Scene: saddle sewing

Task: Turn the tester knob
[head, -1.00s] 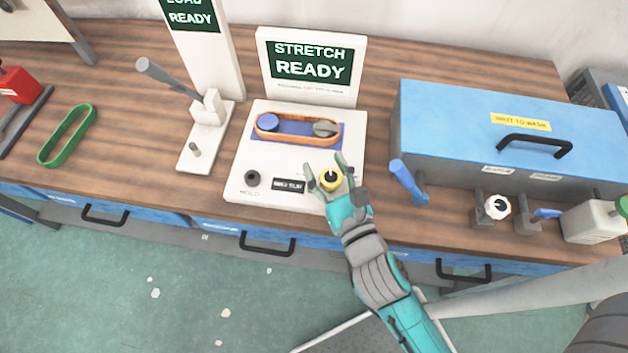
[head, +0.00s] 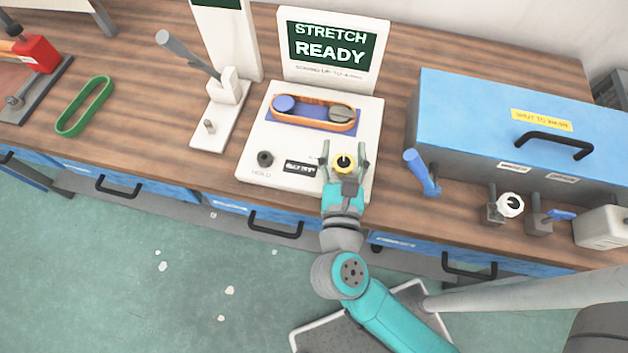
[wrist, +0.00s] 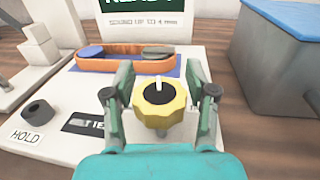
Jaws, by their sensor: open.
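The tester (head: 255,138) is a white box with an upright sign reading "STRETCH READY". Its knob (head: 344,163) is yellow with a black centre, at the box's front right corner. In the wrist view the knob (wrist: 160,101) shows a scalloped yellow rim and a white pointer line pointing up and away from me. My gripper (head: 344,155) is open, with one finger on each side of the knob. In the wrist view its fingers (wrist: 158,88) stand left and right of the knob with small gaps. An orange belt (head: 313,125) loops around two pulleys on a blue plate.
A black HOLD knob (head: 265,159) and a small dark display (head: 300,167) lie left of the yellow knob. A lever press (head: 215,115) and a green belt (head: 85,105) are left.

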